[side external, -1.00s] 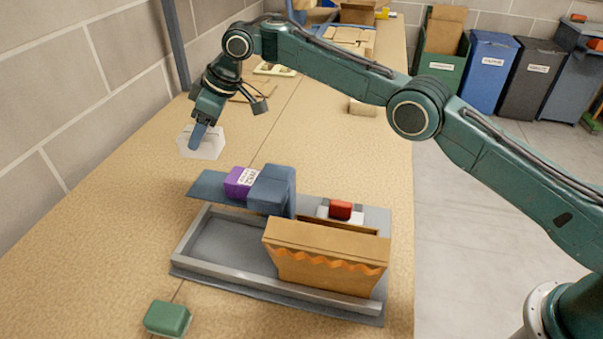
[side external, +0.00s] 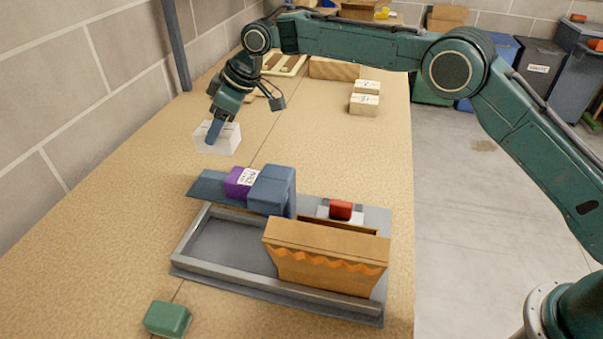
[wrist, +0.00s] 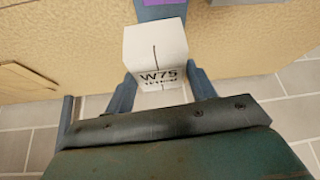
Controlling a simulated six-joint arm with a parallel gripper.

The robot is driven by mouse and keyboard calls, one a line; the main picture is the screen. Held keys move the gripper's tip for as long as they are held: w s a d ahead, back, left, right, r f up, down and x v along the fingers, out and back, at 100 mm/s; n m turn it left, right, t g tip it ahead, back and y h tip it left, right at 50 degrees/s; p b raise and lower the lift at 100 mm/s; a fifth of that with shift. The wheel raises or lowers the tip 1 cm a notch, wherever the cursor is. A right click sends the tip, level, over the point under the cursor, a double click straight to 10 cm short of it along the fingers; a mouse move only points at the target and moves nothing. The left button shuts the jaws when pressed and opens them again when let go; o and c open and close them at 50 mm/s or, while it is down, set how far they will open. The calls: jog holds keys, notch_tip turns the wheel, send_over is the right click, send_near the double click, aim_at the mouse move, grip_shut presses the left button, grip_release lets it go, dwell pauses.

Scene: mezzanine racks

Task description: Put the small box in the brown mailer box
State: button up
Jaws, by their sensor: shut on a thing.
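The small white box (side external: 229,141) is between the fingers of my gripper (side external: 214,132), left of the fixture and near the wall. It appears held above the bench. In the wrist view, the box (wrist: 157,50) shows printed "W75" and a dark line down its middle, with blue fingers (wrist: 160,90) on both sides. The brown mailer box (side external: 322,270) stands in the right part of the grey tray, with a wavy orange band on its front and a dark slot behind its front panel. Its inside is mostly hidden.
The grey tray (side external: 222,278) has a raised rim. A purple box (side external: 239,182) and blue block (side external: 271,188) sit behind it on a blue plate. A red block (side external: 341,210) stands behind the mailer. A green block (side external: 168,318) lies in front. Small cartons (side external: 364,104) stand farther back.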

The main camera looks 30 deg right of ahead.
jog(key=s+d+f+m, duration=0.1)
jog(key=s+d+f, duration=0.1)
jog(key=s+d, duration=0.7)
jog(key=s+d+f+m, duration=0.1)
jog(key=s+d+f, duration=0.1)
jog(key=s+d, duration=0.65)
jog(key=s+a+r+n+g, duration=0.2)
jog(key=s+a+n+g, duration=0.6)
jog(key=s+n, duration=0.5)
jog(key=a+n, duration=0.2)
jog(key=n, duration=0.4)
jog(key=shift+a+r+h, duration=0.15)
jog(key=shift+r+h, duration=0.25)
jog(key=shift+f, duration=4.05)
jog(key=shift+f, duration=0.1)
jog(key=o, duration=1.1)
